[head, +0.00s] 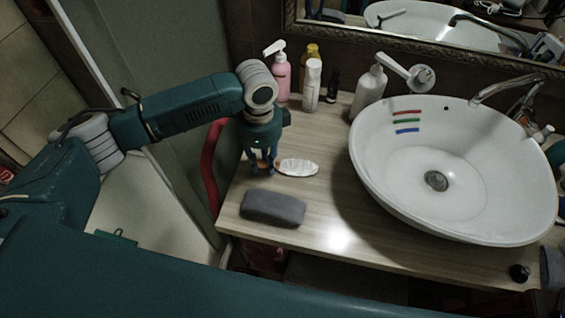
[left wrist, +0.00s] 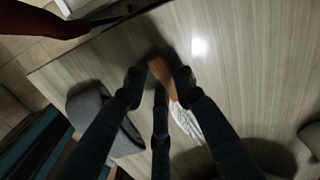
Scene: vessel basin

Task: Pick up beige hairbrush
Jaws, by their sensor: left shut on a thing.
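The hairbrush shows its pale, ridged oval head (head: 297,167) on the wooden counter in the head view, just right of my left gripper. In the left wrist view its orange-brown handle (left wrist: 162,76) lies between the fingertips, and its pale head (left wrist: 186,120) sticks out below them, partly behind a finger. My left gripper (head: 262,168) points down at the counter and is shut on the handle; it also shows in the left wrist view (left wrist: 158,84). I cannot tell whether the brush is clear of the counter. My right gripper is not in view.
A dark grey block-like item (head: 272,207) lies near the counter's front edge, close to my left gripper. Several bottles, including a pink pump bottle (head: 281,76), stand along the back wall. A white basin (head: 372,190) fills the right side. Bare counter (head: 330,215) lies between.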

